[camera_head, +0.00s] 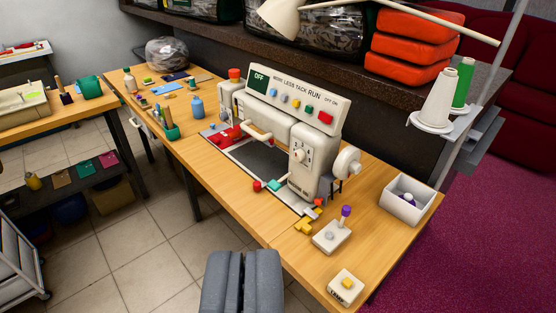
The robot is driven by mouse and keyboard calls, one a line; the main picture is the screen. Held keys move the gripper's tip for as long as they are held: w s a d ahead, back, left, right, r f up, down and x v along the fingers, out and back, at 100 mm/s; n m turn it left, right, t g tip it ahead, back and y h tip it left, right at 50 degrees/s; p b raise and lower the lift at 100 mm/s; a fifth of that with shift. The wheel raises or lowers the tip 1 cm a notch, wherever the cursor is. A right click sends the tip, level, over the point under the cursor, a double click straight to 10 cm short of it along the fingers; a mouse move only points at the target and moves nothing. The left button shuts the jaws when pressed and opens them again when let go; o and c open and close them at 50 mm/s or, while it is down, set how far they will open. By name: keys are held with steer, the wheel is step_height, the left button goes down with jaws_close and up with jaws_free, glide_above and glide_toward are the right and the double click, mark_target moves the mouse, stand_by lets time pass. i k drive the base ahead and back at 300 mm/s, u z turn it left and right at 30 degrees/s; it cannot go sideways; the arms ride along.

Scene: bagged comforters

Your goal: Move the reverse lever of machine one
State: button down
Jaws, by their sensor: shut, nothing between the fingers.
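A cream sewing machine (308,150) stands on the wooden table, with a sign panel (290,95) of coloured buttons on top. I cannot read a label for the reverse lever. Several candidates show: a short lever with a purple knob (346,211) upright on a small white box, a red knob (257,186) and a teal piece (274,185) at the machine's front edge, and a white bar (257,132) on its left part. My gripper (243,256) is at the bottom centre, shut and empty, in front of the table edge and apart from all of these.
A white box with a yellow button (346,286) sits at the table's near corner. A white bin (408,198) and a thread stand (432,122) with cones are at the right. A dark ledge (225,35) runs behind. Tiled floor (130,250) is open at left.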

mark_target(275, 185)
steer(key=z, duration=0.35)
steer(key=i, duration=0.9)
steer(key=z, duration=0.6)
